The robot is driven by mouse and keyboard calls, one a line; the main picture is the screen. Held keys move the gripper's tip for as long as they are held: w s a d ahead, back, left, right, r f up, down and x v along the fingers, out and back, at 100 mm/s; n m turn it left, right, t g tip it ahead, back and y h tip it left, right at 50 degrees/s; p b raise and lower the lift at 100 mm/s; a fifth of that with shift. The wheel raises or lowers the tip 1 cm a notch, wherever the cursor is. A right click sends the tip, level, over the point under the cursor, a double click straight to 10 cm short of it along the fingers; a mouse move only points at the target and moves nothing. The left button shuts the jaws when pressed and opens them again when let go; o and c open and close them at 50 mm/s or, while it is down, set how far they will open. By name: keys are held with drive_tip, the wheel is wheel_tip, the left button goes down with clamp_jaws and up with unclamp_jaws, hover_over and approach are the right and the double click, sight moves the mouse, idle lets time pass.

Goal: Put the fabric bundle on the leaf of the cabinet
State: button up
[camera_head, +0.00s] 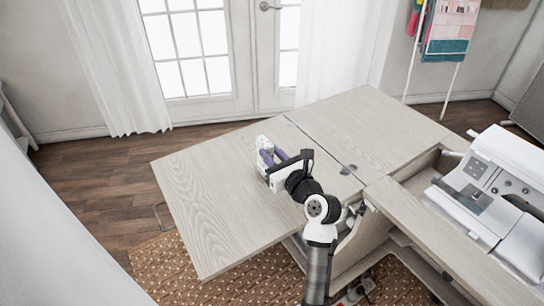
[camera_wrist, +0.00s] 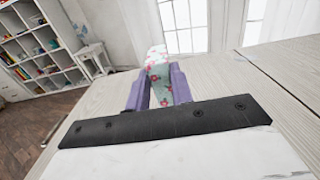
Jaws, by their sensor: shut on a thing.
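The fabric bundle (camera_wrist: 159,84) is pale green with red flowers and a whitish far part. It sits between the two purple fingers of my gripper (camera_wrist: 158,92) in the wrist view. In the head view my gripper (camera_head: 268,158) is over the cabinet leaf (camera_head: 205,190), a light wood panel reaching out to the left, and the bundle is mostly hidden by it. My gripper is shut on the bundle, near the leaf's back edge and the hinges. I cannot tell whether the bundle touches the leaf.
A white sewing machine (camera_head: 495,190) stands in the cabinet at the right. The second wood panel (camera_head: 365,125) joins the leaf at metal hinges (camera_head: 348,169). Most of the leaf's left and front area is bare. A brown patterned rug (camera_head: 180,270) lies below.

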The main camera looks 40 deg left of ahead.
drive_tip(key=shift+f, duration=0.15)
drive_tip(key=shift+f, duration=0.15)
drive_tip(key=o, duration=1)
